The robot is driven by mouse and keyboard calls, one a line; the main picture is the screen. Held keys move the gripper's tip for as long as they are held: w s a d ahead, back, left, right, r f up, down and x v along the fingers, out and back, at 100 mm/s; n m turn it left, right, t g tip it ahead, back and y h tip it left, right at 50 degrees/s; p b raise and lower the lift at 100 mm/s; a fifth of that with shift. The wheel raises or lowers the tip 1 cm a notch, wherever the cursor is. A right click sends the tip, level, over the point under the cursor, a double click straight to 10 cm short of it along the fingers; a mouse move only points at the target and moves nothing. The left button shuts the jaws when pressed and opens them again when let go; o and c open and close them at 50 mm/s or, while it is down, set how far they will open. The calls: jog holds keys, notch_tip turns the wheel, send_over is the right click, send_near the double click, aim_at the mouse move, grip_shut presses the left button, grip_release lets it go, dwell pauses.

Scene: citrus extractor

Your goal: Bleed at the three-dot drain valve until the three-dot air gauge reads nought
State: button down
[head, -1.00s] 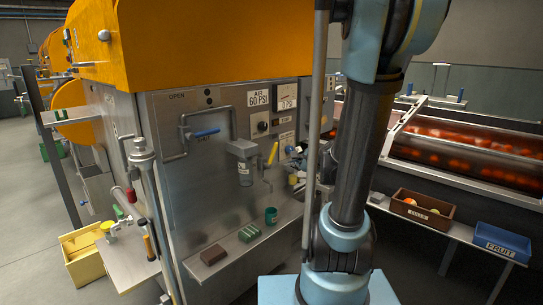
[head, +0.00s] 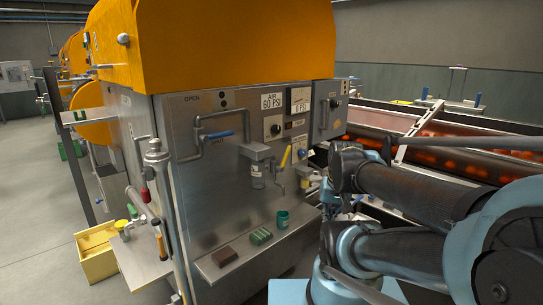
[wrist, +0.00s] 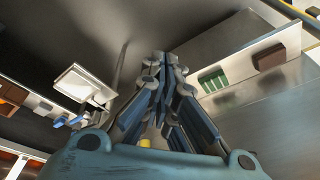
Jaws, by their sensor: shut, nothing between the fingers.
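The grey panel (head: 200,140) bears a square white gauge (head: 299,97) at upper right. Small lettering under it looks like "0 PSI"; its needle and any dot mark are too small to tell. A plate reading "AIR 60 PSI" (head: 271,102) is left of it. A yellow lever (head: 285,157) sits lower, by a small clear bowl (head: 257,178). I cannot make out three dots on any valve. My gripper (wrist: 160,60) is shut and empty in the wrist view, apart from the shelf. In the head view I cannot make it out among my arm links.
A shelf (head: 215,269) below the panel holds a brown block (head: 224,256), a green block (head: 261,237) and a green cup (head: 282,219). A roller conveyor (head: 430,158) lies behind my arm at right.

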jog(key=shift+s+d+f+n+g+h, duration=0.15)
jog(key=shift+s+d+n, duration=0.15)
jog(key=shift+s, duration=0.25)
jog(key=shift+s+d+r+n+g+h, duration=0.15)
jog(key=shift+s+d+n, duration=0.15)
jog(key=shift+s, duration=0.2)
jog(key=shift+f, duration=0.1)
jog(key=shift+w+f, duration=0.2)
jog(key=shift+w, duration=0.3)
